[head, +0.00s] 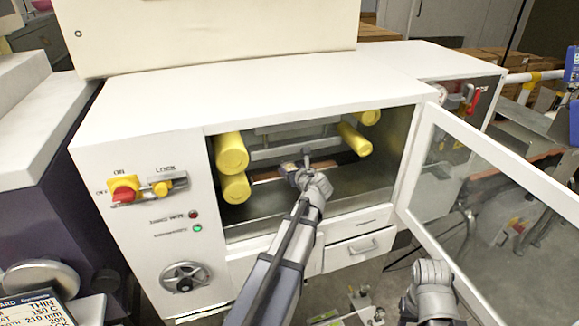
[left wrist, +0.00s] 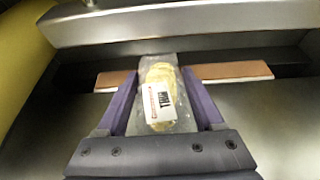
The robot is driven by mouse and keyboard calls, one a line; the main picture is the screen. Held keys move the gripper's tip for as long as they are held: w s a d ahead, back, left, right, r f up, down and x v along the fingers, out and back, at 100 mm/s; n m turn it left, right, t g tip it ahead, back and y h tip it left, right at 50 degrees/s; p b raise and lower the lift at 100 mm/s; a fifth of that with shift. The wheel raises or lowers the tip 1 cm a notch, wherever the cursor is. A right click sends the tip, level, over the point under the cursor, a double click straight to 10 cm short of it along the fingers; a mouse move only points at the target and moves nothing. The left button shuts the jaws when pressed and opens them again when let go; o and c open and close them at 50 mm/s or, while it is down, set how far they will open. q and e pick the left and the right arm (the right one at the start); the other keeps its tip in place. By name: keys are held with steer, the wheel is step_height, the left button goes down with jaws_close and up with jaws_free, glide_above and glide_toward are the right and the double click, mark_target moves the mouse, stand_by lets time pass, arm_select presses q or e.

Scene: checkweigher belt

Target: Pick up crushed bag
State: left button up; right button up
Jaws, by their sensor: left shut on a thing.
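The crushed bag (left wrist: 172,78) is a clear, wrinkled pouch with yellowish contents and a white printed label, seen in the left wrist view. It lies between the two purple fingers of my left gripper (left wrist: 159,76), which is shut on it. In the head view my left gripper (head: 306,165) is inside the open white machine, between the yellow rollers. The bag cannot be made out there, hidden by the gripper and arm. My right gripper is not in view; only part of my right arm shows at the lower right.
Yellow rollers (head: 232,153) flank the opening on the left, with others (head: 354,139) on the right. A metal bar (left wrist: 150,22) and a brown strip (left wrist: 235,72) lie beyond the bag. The machine's glazed door (head: 411,165) stands open to the right.

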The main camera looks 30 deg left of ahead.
arm_select(q)
steer(key=s+d, duration=1)
steer(key=d, duration=0.2)
